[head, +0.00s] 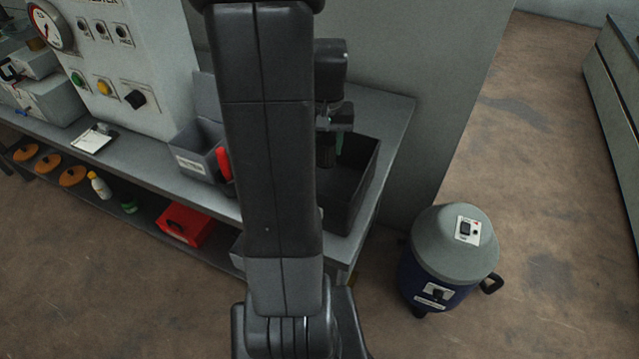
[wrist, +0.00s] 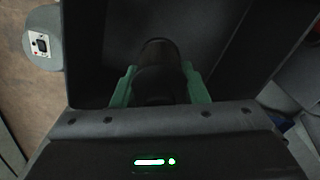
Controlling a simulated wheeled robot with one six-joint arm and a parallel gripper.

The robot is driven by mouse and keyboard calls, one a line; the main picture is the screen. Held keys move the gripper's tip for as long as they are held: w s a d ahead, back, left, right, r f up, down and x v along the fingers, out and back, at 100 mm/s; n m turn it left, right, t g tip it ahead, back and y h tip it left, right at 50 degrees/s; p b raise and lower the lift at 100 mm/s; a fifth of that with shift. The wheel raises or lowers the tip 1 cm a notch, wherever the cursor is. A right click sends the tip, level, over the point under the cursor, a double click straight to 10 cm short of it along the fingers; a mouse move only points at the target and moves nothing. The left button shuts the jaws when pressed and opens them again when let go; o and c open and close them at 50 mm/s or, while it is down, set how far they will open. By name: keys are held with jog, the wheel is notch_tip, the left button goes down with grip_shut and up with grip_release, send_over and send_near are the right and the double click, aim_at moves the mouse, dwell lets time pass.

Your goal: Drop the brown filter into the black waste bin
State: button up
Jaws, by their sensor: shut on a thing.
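The filter (wrist: 158,52) is a dark, brownish cylinder between the green fingers of my gripper (wrist: 160,88) in the wrist view. My gripper is shut on it. In the head view the filter (head: 326,156) hangs below my gripper (head: 331,145), partly hidden by my arm. The black waste bin (head: 352,208) is an open box at the right end of the bench. The filter is over or inside the bin's opening; its exact height is hard to tell. In the wrist view the bin's dark walls (wrist: 92,45) surround the filter.
A grey labelled box (head: 193,158) with a red item (head: 223,164) stands left of the bin on the bench (head: 392,112). A control panel (head: 125,55) is farther left. A blue and grey vacuum drum (head: 450,250) stands on the floor at right.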

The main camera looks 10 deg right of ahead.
jog(key=o, duration=1.1)
notch_tip(320, 180, up, 14)
jog(key=shift+f, duration=0.1)
notch_tip(320, 180, down, 14)
notch_tip(320, 180, up, 3)
jog(key=shift+f+p, duration=0.15)
jog(key=shift+p, duration=0.95)
jog(key=shift+r+p, duration=0.6)
jog(key=shift+r, duration=0.2)
jog(key=shift+f, duration=0.1)
